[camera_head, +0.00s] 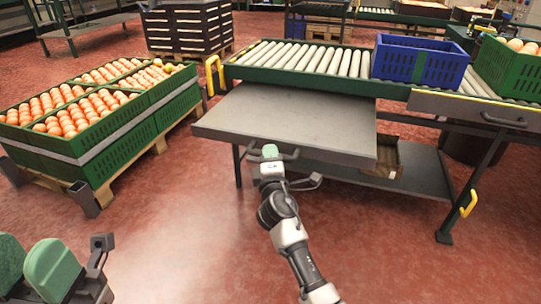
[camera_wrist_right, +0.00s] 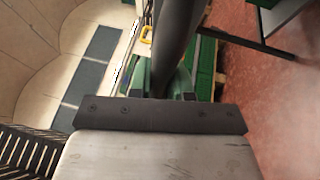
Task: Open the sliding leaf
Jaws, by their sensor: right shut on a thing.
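The sliding leaf (camera_head: 290,118) is a flat grey panel that sticks out from under the roller conveyor toward me in the head view. Its dark bar handle (camera_head: 290,156) is on its front edge. My right gripper (camera_head: 270,152) is shut on this handle at the leaf's front. In the right wrist view the dark handle bar (camera_wrist_right: 180,35) runs between the green fingers of the gripper (camera_wrist_right: 168,82). My left gripper (camera_head: 28,266) is at the lower left of the head view, with its green fingers apart and empty, away from the leaf.
A blue crate (camera_head: 418,62) sits on the rollers (camera_head: 300,58). Another grey panel (camera_head: 475,107) with a handle lies flush at the right. A lower shelf (camera_head: 400,185) shows beneath. The red floor before the table is clear.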

